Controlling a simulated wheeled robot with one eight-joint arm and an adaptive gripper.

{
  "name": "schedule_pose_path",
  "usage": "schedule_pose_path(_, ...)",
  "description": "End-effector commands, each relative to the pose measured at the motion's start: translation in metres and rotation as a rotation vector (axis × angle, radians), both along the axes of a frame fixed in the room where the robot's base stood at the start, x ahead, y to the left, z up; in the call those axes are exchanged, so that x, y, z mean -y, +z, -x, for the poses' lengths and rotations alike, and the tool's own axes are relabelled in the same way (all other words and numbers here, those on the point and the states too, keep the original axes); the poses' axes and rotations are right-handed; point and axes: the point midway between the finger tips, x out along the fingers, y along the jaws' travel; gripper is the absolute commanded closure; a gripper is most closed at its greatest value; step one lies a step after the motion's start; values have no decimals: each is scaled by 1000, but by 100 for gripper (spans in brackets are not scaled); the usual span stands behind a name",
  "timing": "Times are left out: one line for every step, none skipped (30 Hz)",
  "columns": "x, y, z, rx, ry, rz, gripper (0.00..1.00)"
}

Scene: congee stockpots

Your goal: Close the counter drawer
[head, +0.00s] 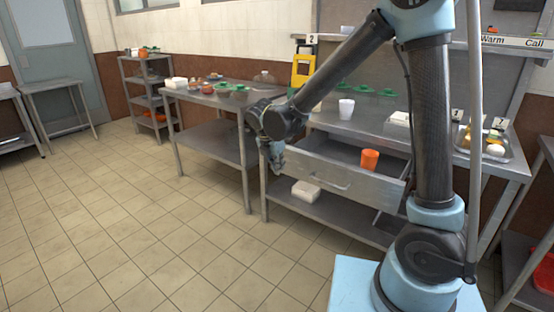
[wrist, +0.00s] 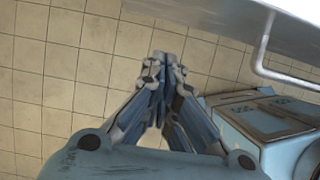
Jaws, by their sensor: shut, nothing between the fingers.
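The counter drawer (head: 335,180) is pulled out below the steel counter, with a bar handle across its grey front. An orange cup (head: 369,160) stands inside the drawer. My gripper (head: 278,170) is at the left end of the drawer front, left of the handle. In the wrist view my gripper (wrist: 163,60) is shut and empty, with its fingertips together above the tiled floor. The drawer front (wrist: 225,12) and part of its handle (wrist: 262,50) show at the upper right there, apart from the fingertips. Whether the gripper touches the drawer's left edge I cannot tell.
The steel counter (head: 375,124) carries a white cup (head: 346,108), green dishes and a tray of food (head: 490,140). A white box (head: 306,190) lies on the shelf below the drawer. Another table (head: 215,98) stands to the left. The tiled floor (head: 150,230) in front is clear.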

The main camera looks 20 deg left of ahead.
Motion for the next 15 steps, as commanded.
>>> schedule_pose_path(1,-8,-3,0,-2,-1,100)
schedule_pose_path(2,-12,-5,0,-2,-1,100)
schedule_pose_path(5,-10,-12,0,-3,0,100)
schedule_pose_path(6,-9,-16,0,-3,-1,100)
schedule_pose_path(8,-9,-20,0,-3,-1,100)
schedule_pose_path(9,-9,-24,1,-4,-1,100)
schedule_pose_path(10,-9,-27,0,-3,-1,100)
schedule_pose_path(11,-9,-30,0,-2,-1,100)
schedule_pose_path(12,-9,-33,0,-2,-1,100)
schedule_pose_path(13,-9,-35,0,-2,-1,100)
schedule_pose_path(14,-9,-37,0,-2,-1,100)
schedule_pose_path(14,-9,-38,0,-2,-1,100)
schedule_pose_path(14,-9,-39,0,-2,-1,100)
schedule_pose_path(15,-9,-40,0,-1,0,100)
schedule_pose_path(15,-9,-41,0,-1,0,100)
